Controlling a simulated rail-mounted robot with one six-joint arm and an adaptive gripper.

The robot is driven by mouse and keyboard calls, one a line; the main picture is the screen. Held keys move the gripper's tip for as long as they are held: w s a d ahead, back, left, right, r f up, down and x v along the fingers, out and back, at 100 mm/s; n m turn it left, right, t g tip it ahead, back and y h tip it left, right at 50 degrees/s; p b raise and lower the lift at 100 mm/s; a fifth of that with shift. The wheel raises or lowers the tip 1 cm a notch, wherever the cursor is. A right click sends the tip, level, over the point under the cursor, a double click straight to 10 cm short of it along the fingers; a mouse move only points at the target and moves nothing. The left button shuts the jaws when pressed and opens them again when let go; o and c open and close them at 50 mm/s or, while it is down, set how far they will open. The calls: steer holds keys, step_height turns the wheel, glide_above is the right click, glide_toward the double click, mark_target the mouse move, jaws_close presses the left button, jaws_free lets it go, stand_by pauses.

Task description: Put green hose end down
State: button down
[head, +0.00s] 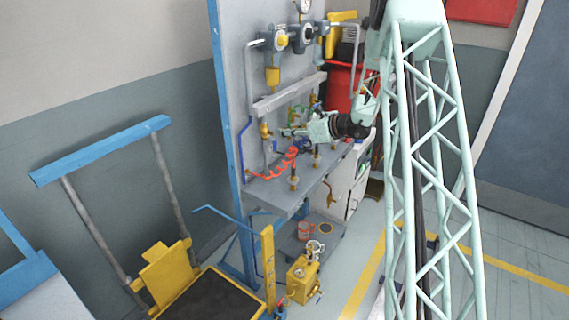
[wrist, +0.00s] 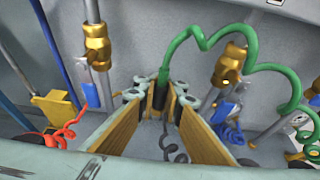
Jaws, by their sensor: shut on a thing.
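In the wrist view, my gripper (wrist: 157,96) has its fingertips closed around the dark sleeve of the green hose end (wrist: 163,76). The green coiled hose (wrist: 205,38) rises from this end and loops to the right, past a brass valve. The tip of the hose end is partly hidden between the fingers. In the head view, my gripper (head: 290,132) is in front of the grey panel, above the bench shelf (head: 268,190). The held end is too small to make out there.
Brass valves on pipes stand left (wrist: 97,45) and right (wrist: 229,68) of the fingers, with blue handles. Brass fittings (head: 294,184) line the shelf's front.

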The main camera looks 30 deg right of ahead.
step_height(320, 180, down, 10)
steer(key=shift+r+b, duration=0.15)
steer(key=shift+b, duration=0.6)
steer(key=shift+f+b, duration=0.4)
steer(key=shift+f, duration=1.8)
steer(key=shift+f+b, duration=0.3)
steer(key=shift+f, duration=0.05)
steer(key=c, duration=2.7)
jaws_free()
steer(key=shift+c, duration=0.2)
steer(key=shift+r, duration=0.2)
steer(key=shift+r+p, duration=0.15)
steer(key=shift+p, duration=0.15)
steer(key=p+v, duration=0.2)
steer(key=v, duration=1)
